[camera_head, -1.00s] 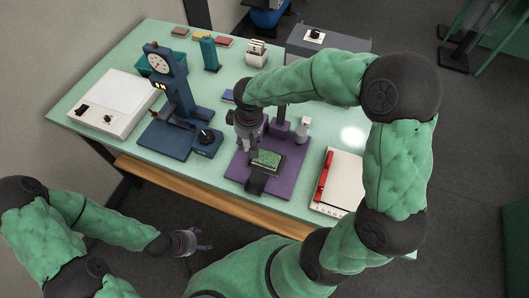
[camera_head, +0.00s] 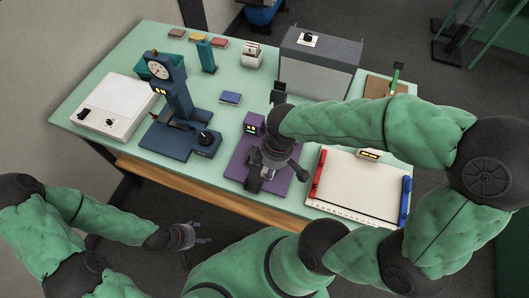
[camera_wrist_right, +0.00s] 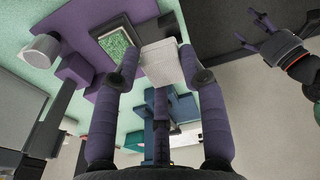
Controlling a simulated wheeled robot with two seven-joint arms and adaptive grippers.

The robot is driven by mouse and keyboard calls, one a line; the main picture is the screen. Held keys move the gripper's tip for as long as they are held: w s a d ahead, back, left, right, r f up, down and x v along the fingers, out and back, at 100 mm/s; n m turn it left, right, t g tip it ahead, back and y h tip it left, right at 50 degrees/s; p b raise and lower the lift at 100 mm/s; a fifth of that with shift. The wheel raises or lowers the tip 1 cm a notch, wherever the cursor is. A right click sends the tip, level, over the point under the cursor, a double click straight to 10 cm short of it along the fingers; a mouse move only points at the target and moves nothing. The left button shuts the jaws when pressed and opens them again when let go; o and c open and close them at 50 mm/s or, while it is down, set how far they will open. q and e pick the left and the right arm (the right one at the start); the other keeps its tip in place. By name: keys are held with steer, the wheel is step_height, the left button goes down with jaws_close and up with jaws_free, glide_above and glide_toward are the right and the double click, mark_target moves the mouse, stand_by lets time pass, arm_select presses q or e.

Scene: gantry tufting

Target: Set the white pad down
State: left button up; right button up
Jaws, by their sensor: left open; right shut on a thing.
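The white pad (camera_wrist_right: 162,63) shows in the right wrist view between the two fingers of my right gripper (camera_wrist_right: 160,58), which is shut on it. It is held next to a green textured piece (camera_wrist_right: 116,45) in a dark frame on the purple fixture (camera_wrist_right: 75,22). I cannot tell whether the pad touches anything below it. In the head view my right gripper (camera_head: 280,165) is over the purple fixture (camera_head: 239,170), and it hides the pad and the green piece. My left gripper (camera_head: 192,237) is open and empty, in front of the table over the floor.
A white board (camera_head: 358,187) with red and blue side bars lies right of the purple fixture. A blue dial press (camera_head: 175,105) and a white box (camera_head: 117,106) stand at left. A grey cabinet (camera_head: 318,68) stands behind. A small blue block (camera_head: 230,98) lies mid-table.

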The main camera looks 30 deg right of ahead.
steer(key=w+d+f, duration=0.1)
steer(key=w+f, duration=0.1)
steer(key=w, duration=0.1)
steer(key=w+d+f+b, duration=0.1)
steer(key=w+d+f, duration=0.1)
steer(key=w+f, duration=0.1)
steer(key=w+d+f, duration=0.1)
steer(key=w+f, duration=0.2)
steer(key=w, duration=0.1)
steer(key=shift+w+d+b, duration=0.15)
steer(key=shift+d+b, duration=0.05)
steer(key=shift+b, duration=0.15)
steer(key=shift+w+d+f, duration=0.15)
steer(key=shift+w+f, duration=0.25)
steer(key=shift+f, duration=0.25)
steer(key=shift+w+f+b, duration=0.1)
steer(key=shift+f+b, duration=0.25)
steer(key=shift+f, duration=1.15)
steer(key=shift+f, duration=0.15)
steer(key=o, duration=0.9)
steer(key=shift+o, duration=0.2)
